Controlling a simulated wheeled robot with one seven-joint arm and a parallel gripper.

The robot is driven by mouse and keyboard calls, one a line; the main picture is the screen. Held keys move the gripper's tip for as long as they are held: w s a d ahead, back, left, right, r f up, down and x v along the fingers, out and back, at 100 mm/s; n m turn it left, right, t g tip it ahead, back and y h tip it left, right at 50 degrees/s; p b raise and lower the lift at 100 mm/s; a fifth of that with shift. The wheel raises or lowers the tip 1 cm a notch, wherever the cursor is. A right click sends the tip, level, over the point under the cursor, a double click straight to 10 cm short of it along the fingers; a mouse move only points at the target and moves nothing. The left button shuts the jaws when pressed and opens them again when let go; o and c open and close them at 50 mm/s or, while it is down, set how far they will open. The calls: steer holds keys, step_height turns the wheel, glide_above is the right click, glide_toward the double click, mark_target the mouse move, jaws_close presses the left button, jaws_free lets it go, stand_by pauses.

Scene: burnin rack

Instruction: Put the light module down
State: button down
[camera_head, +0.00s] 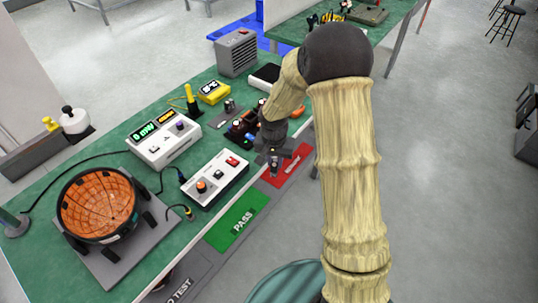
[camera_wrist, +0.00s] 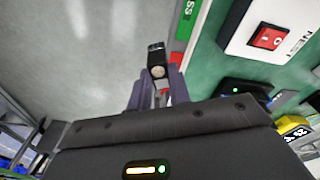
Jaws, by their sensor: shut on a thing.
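My gripper (camera_head: 273,154) is shut on the light module, a small dark block with a pale round spot. In the wrist view the light module (camera_wrist: 156,60) sits between the fingertips of my gripper (camera_wrist: 158,85). In the head view the module (camera_head: 274,170) hangs below the fingers, near the left edge of the red mat (camera_head: 294,166). Its height above the bench cannot be told. The green PASS mat (camera_head: 238,219) lies to the lower left of it. A grey TO TEST mat (camera_head: 190,277) is nearer the picture's bottom.
A white box with a red switch (camera_head: 215,178) stands left of the gripper, and a white meter (camera_head: 163,143) behind it. An orange-lined round drum (camera_head: 97,206) is at the left. Dark parts (camera_head: 243,126) crowd behind the gripper.

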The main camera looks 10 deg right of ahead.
steer(key=d+f+n, duration=0.4)
steer(key=d+f, duration=0.1)
steer(key=f, duration=0.4)
steer(key=shift+w, duration=0.2)
